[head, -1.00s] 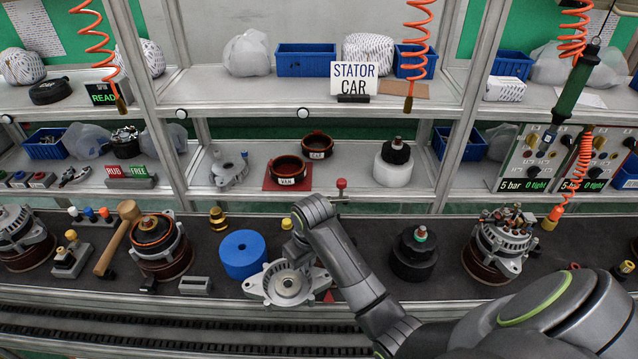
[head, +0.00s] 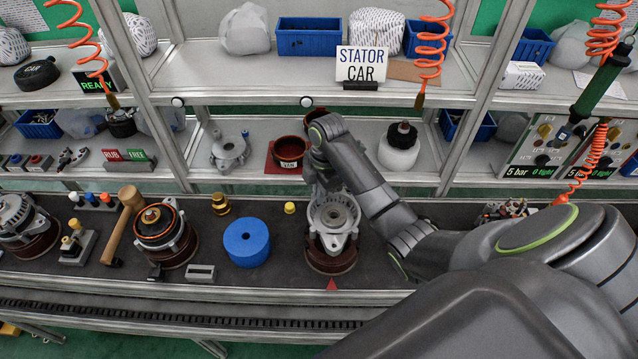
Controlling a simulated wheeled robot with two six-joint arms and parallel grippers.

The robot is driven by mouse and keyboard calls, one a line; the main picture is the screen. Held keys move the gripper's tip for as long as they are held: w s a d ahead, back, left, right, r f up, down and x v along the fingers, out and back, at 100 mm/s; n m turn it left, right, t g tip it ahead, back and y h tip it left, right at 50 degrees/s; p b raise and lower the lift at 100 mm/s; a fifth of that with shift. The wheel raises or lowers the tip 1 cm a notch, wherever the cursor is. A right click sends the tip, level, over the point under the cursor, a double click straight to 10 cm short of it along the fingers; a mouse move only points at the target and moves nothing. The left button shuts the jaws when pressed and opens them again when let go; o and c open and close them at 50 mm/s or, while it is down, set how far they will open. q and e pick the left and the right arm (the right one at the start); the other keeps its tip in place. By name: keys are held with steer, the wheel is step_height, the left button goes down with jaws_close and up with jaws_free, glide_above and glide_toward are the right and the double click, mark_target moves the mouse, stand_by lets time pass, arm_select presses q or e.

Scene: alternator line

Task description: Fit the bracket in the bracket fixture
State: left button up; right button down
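The bracket (head: 333,214) is a silver-grey casting with a round central hub and side lugs. In the head view it is over the bracket fixture (head: 331,263), a dark reddish-brown round base on the belt behind a red triangle mark. The bracket hides most of the fixture's top, and I cannot tell whether it is seated or slightly above. My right gripper (head: 324,186) is at the bracket's far edge and appears shut on it; its fingertips are partly hidden. My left gripper is not in view.
A blue roll (head: 246,243) and a small yellow-capped part (head: 290,208) stand left of the fixture. A mallet (head: 124,222) and an alternator (head: 165,234) are farther left. A shelf with a red tray (head: 273,174) lies behind. My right arm covers the right side of the belt.

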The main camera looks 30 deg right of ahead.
mark_target(319, 206)
steer(key=shift+r, duration=0.15)
steer(key=shift+r+p, duration=0.1)
steer(key=shift+p, duration=0.45)
steer(key=shift+f+b, duration=1.75)
steer(key=shift+f, duration=1.3)
steer(key=shift+p, duration=1.15)
steer(key=shift+f+b, duration=0.8)
steer(key=shift+f, duration=0.75)
steer(key=c, duration=1.6)
jaws_free()
steer(key=shift+s+a, duration=0.1)
steer(key=shift+o, duration=0.2)
